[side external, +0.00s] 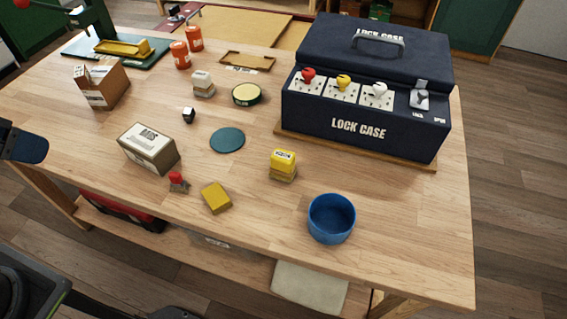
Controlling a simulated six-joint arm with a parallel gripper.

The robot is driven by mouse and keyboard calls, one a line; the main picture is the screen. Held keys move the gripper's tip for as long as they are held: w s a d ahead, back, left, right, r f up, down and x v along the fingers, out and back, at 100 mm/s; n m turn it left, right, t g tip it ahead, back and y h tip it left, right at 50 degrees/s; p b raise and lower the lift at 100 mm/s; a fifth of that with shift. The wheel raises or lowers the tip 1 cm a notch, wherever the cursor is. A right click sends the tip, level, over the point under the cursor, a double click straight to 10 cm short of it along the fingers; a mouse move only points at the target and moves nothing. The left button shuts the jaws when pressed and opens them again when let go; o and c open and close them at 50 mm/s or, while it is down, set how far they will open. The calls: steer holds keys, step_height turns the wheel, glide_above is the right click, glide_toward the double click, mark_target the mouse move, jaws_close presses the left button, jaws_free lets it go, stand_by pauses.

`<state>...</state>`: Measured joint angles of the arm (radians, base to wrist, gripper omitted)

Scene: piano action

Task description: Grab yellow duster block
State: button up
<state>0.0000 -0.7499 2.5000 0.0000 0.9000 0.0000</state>
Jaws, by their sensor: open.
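Two yellow blocks stand on the wooden table in the side external view. One is a plain, flat mustard-yellow block (216,198) near the front edge. The other is a small upright block with a bright yellow labelled top (283,163), in front of the lock case. I cannot tell for certain which is the duster. My gripper (27,146) shows only as a dark end cut off by the left edge. It is open, well left of both blocks, and touches neither.
A blue bowl (331,218) stands right of the blocks. A red-knobbed piece (178,181) and a labelled box (149,149) stand left of the flat block. A green disc (227,140) lies behind it. The dark lock case (365,92) fills the back right.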

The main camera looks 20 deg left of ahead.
steer(key=shift+o, duration=1.4)
steer(key=m+g, duration=0.1)
glide_above(283, 155)
steer(key=s, duration=0.5)
step_height(283, 155, down, 14)
steer(key=x, duration=0.8)
steer(key=shift+w+f, duration=0.1)
steer(key=shift+w, duration=0.05)
steer(key=shift+x, duration=2.9)
